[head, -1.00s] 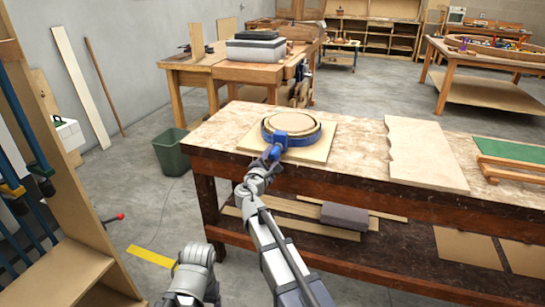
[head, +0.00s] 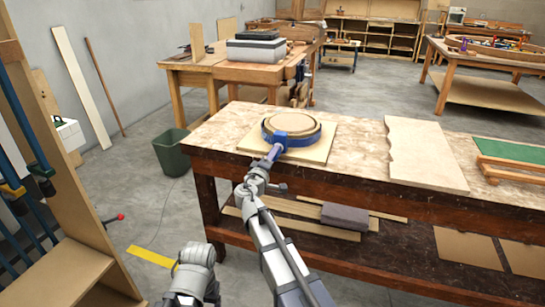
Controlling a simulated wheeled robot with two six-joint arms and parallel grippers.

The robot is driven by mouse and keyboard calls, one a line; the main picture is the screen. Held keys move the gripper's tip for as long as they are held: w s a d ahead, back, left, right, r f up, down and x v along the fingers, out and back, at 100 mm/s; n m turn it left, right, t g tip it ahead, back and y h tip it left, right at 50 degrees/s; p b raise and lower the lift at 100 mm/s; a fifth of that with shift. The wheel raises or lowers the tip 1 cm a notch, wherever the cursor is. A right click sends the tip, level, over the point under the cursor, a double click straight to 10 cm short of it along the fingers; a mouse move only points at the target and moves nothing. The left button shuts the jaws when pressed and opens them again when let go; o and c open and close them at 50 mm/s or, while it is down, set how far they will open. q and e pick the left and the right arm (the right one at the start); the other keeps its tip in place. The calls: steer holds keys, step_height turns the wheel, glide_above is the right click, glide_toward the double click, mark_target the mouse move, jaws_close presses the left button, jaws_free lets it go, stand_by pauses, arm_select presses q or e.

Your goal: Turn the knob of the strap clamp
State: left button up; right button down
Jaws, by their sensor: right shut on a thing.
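The strap clamp (head: 299,141) is a blue band around a round bent-wood ring (head: 292,124), which lies on a square board on the near workbench. The clamp's blue body sits at the ring's near side, and its blue knob (head: 274,152) points toward me and down. My right gripper (head: 267,163) is at the near end of the knob, shut on it; its fingertips are small and hard to make out. A grey part of my left arm shows at the bottom, but its gripper is out of view.
The square board (head: 318,155) lies near the bench's left end. A wavy-edged panel (head: 425,155) and a green-topped wooden piece (head: 512,152) lie to the right. A green bin (head: 171,152) stands left of the bench. A wooden rack (head: 62,190) stands at far left.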

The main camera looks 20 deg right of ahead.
steer(key=m, duration=0.7)
steer(key=shift+r, duration=0.1)
steer(key=m, duration=0.4)
steer(key=shift+d, duration=0.1)
steer(key=m, duration=1.1)
steer(key=shift+m, duration=0.4)
steer(key=m, duration=0.3)
steer(key=shift+m, duration=2.2)
